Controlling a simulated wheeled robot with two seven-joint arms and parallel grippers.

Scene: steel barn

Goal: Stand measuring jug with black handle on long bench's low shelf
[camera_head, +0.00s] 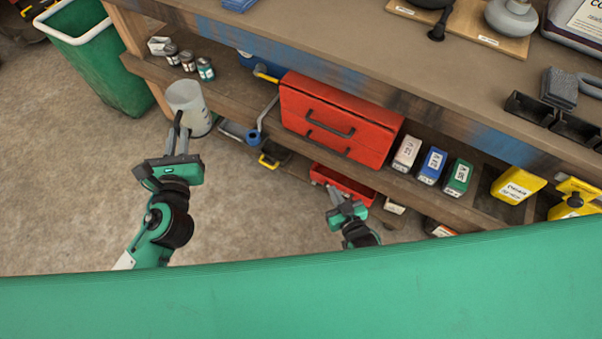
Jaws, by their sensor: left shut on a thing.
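The measuring jug (188,103) is a pale, translucent cylinder with a black handle (176,128). It is upright or nearly so, at the left part of the long bench (440,85). My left gripper (177,138) is shut on the handle, on the jug's near side. The jug overlaps the front edge of the bench's low shelf (232,88) in the picture; I cannot tell whether it touches the shelf. My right gripper (338,202) is in front of the bench by a red bin, apart from the jug; its jaw opening is unclear.
Several small cans (188,62) stand on the shelf behind the jug. A red toolbox (335,118) and blue tools (262,118) are to its right. Labelled boxes (430,165) stand further right. A green bin (110,65) is left of the bench. A red bin (343,184) sits lower down.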

